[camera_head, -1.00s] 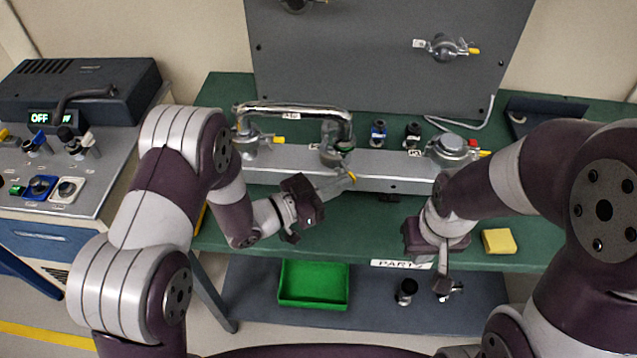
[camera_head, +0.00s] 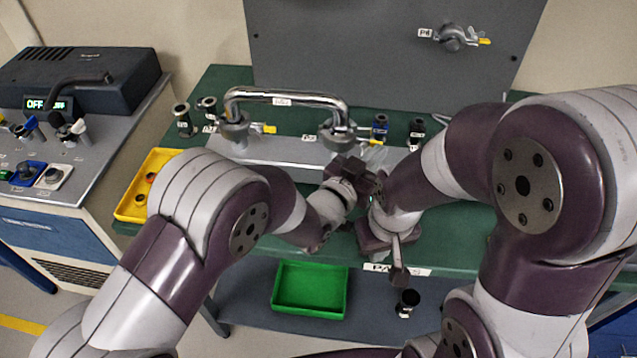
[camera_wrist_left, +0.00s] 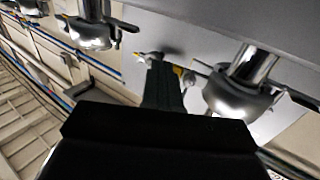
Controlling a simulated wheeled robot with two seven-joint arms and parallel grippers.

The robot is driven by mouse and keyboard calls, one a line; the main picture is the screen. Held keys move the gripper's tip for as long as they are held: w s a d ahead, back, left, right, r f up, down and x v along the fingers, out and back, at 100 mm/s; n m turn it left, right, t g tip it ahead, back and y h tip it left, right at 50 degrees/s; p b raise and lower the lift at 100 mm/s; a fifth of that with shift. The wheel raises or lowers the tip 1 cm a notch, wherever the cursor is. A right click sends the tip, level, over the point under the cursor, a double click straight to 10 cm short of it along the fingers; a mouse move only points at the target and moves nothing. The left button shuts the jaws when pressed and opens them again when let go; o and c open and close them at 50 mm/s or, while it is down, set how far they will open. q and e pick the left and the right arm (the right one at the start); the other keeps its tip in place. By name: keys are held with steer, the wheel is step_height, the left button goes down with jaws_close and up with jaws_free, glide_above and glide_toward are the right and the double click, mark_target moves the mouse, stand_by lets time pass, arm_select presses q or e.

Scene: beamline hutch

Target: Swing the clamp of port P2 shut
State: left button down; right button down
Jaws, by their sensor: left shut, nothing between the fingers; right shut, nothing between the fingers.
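The middle port of the grey rail, which I take for P2 (camera_head: 337,138), carries the right foot of a bent chrome pipe (camera_head: 290,97). Its yellow-tipped clamp lever (camera_head: 364,141) points right; its label is unreadable, and I cannot tell whether the clamp is fully closed. My left gripper (camera_head: 376,156) is shut and empty, its fingers just right of and in front of this port, close to the lever. In the left wrist view the shut fingers (camera_wrist_left: 163,75) lie beside a silver port collar (camera_wrist_left: 240,95); contact is unclear. My right gripper (camera_head: 398,275) is shut, empty, pointing down by the bench's front edge.
The left port (camera_head: 235,130) holds the pipe's other foot. My right arm hides the rail's right end and crowds my left gripper. A yellow tray (camera_head: 130,205) stands left, a green tray (camera_head: 310,314) on the lower shelf. The back panel bears another port (camera_head: 453,38).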

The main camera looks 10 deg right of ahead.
arm_select(q)
steer(key=shift+b+x, duration=0.55)
steer(key=shift+x, duration=0.3)
steer(key=shift+w+a, duration=0.1)
steer(key=shift+w, duration=0.05)
steer(key=shift+r, duration=0.1)
